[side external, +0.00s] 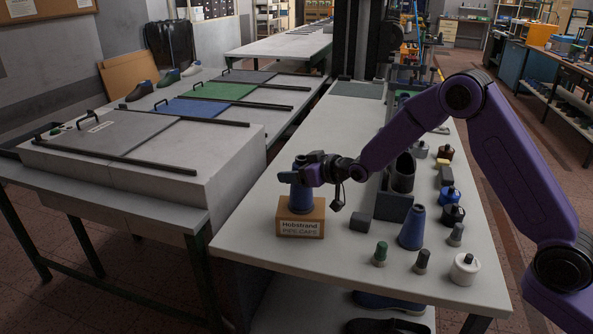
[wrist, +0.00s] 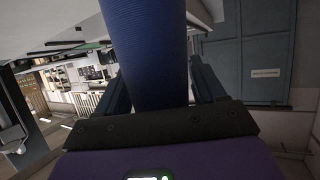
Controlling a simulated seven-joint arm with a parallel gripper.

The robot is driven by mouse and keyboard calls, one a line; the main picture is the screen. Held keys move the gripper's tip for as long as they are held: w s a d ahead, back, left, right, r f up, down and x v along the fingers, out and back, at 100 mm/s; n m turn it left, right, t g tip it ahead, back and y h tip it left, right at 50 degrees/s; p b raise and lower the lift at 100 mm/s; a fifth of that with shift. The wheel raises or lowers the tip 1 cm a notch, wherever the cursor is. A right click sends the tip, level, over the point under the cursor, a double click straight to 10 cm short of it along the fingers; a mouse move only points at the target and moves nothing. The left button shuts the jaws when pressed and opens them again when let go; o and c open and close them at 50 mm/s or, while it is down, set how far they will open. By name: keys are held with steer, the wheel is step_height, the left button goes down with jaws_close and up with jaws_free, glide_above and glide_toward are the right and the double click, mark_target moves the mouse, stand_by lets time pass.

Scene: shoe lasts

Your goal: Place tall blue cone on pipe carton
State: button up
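A tall blue cone (side external: 300,199) stands upright at the top of the small brown pipe carton (side external: 301,229), which has a white "Hobstrand pipe caps" label. Its base appears to meet the carton's top; a small gap cannot be ruled out. My gripper (side external: 306,174) reaches in from the right and is around the cone's upper part. In the wrist view the ribbed blue cone (wrist: 155,55) fills the space between my two fingers, which lie close on both sides. A second blue cone (side external: 411,229) stands on the table to the right.
A dark block (side external: 360,222) and a dark upright holder (side external: 397,190) stand right of the carton. Several small capped pegs and bottles, including a white one (side external: 464,269), line the table's right side. The table front before the carton is clear.

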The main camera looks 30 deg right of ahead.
steer(key=shift+o, duration=0.6)
steer(key=shift+r, duration=0.1)
steer(key=v, duration=1.2)
steer(key=shift+r, duration=0.1)
steer(key=s+a+f+n+g+h, duration=0.15)
steer(key=s+n+g, duration=0.4)
steer(key=s, duration=1.45)
steer(key=s+d+n+g+h, duration=0.1)
steer(key=s+d+g, duration=0.2)
steer(key=s, duration=0.7)
steer(key=s+d+n+g+h, duration=0.1)
steer(key=s+d+g+h, duration=0.1)
steer(key=s+d, duration=0.4)
steer(key=s+g, duration=0.1)
steer(key=s, duration=0.4)
steer(key=shift+g, duration=0.35)
